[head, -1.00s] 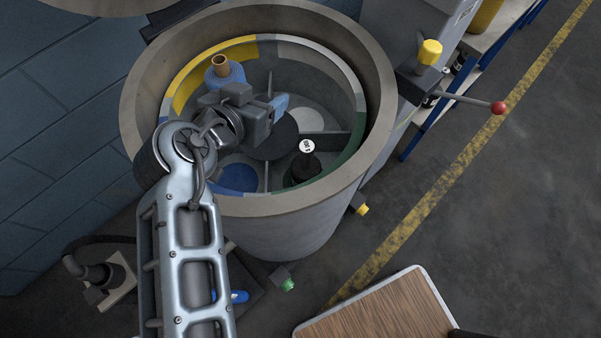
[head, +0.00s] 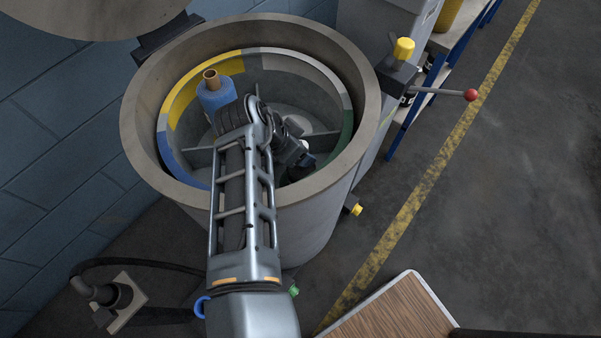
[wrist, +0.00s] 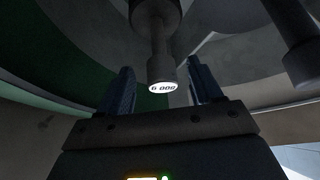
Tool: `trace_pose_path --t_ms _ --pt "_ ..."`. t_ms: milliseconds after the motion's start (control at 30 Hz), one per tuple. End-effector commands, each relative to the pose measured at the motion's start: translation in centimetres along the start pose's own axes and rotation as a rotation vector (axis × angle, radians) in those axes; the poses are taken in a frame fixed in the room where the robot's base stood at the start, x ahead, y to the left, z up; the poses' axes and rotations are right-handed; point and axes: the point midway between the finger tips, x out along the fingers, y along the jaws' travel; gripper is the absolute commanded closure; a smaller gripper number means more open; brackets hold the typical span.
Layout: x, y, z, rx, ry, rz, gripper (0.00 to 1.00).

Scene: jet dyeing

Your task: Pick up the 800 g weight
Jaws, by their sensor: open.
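The 800 g weight (wrist: 163,60) is dark, with a slim neck and a knob whose pale end label reads 800 G, upside down in the wrist view. It stands in the green-marked part of the round drum; in the head view only its pale top (head: 305,145) shows clearly, and my arm hides much of the rest. My gripper (wrist: 162,88) is open, with one dark finger on each side of the labelled knob in the wrist view. I see no clear contact. In the head view my gripper (head: 296,158) is inside the drum at the weight, its fingertips hard to make out.
The drum's thick rim (head: 150,165) surrounds my arm. A blue yarn package (head: 215,94) on a brown tube stands in the yellow part, left of my arm. Another dark knobbed object (wrist: 302,55) is at the wrist view's right. A lever with a red ball (head: 470,95) sticks out right of the drum.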

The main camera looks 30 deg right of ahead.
Motion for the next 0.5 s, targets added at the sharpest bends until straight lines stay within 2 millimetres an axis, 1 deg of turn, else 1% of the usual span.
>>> trace_pose_path --t_ms 200,300,500 --pt "3.1 -0.1 0.0 -0.002 0.001 0.003 0.35" --pt "4.1 -0.1 0.0 -0.002 0.002 0.001 0.35" --pt "4.6 -0.1 0.1 -0.001 0.000 -0.001 0.35"
